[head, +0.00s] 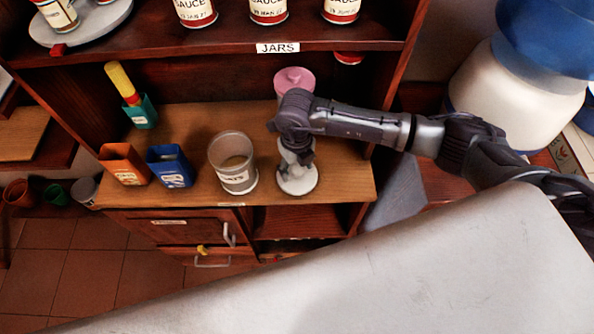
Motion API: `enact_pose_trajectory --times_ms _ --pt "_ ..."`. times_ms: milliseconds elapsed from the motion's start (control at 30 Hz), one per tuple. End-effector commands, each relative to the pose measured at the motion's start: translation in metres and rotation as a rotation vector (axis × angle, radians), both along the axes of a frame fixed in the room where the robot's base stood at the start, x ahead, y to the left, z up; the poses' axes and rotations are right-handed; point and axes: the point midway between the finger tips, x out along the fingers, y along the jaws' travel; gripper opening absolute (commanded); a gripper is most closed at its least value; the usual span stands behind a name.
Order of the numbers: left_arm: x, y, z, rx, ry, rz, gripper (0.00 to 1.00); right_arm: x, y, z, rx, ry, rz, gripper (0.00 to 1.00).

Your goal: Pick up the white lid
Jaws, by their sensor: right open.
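The white lid (298,184) is a round disc lying on the wooden counter, right of the glass jar. My right gripper (297,166) points down directly over the lid, with its fingers open and hiding the lid's middle and far side. I cannot tell whether the fingertips touch it. The glass jar (238,183) has a white label and stands upright with its top open. My left gripper is out of view.
A blue box (170,170), an orange box (124,168) and a green holder (141,113) stand on the counter's left. A pink-topped container (294,80) is behind my right arm. The JARS shelf (215,52) hangs above. The counter's front edge lies close to the lid.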

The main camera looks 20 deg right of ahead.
Motion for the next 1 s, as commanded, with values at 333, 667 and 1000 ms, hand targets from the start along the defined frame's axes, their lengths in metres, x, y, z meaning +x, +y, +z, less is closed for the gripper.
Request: enact_pose_trajectory --times_ms 333,667,1000 --pt "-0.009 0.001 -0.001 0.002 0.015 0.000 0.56 0.000 0.000 0.000 0.001 0.000 0.000 0.23" --pt "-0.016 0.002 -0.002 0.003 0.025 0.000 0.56 0.000 0.000 0.001 0.001 -0.001 0.000 0.07" --pt "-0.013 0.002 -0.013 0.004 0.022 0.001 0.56 0.002 0.000 0.028 0.002 -0.005 0.000 0.07"
